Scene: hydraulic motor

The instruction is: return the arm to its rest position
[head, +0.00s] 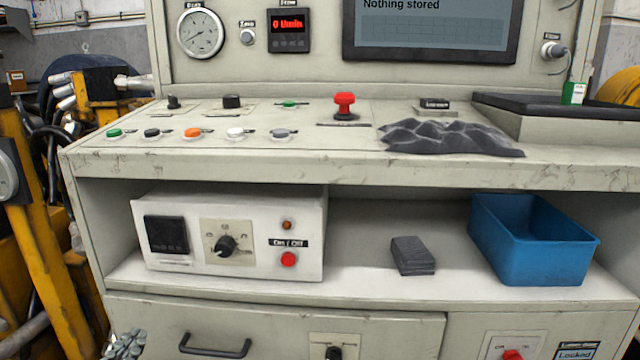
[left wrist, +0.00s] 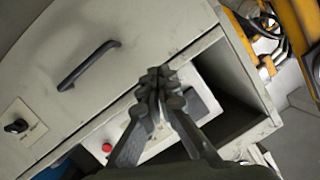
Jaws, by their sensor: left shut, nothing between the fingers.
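My left gripper (head: 125,344) shows only by its grey fingertips at the bottom left edge of the head view, in front of the cabinet's lower front. In the left wrist view the left gripper (left wrist: 160,88) has its fingertips together, with nothing held between them. Behind the fingers there are the drawer front with its black handle (left wrist: 88,65) and the white control box (left wrist: 200,84) on the shelf. The rest of the left arm is hidden in the head view. My right gripper is in neither view.
The white control box (head: 235,240), a dark stack of pads (head: 412,256) and a blue bin (head: 545,255) stand on the shelf. Above is a panel with a red mushroom button (head: 345,104) and a crumpled dark cloth (head: 450,138). Yellow machinery (head: 45,250) stands at the left.

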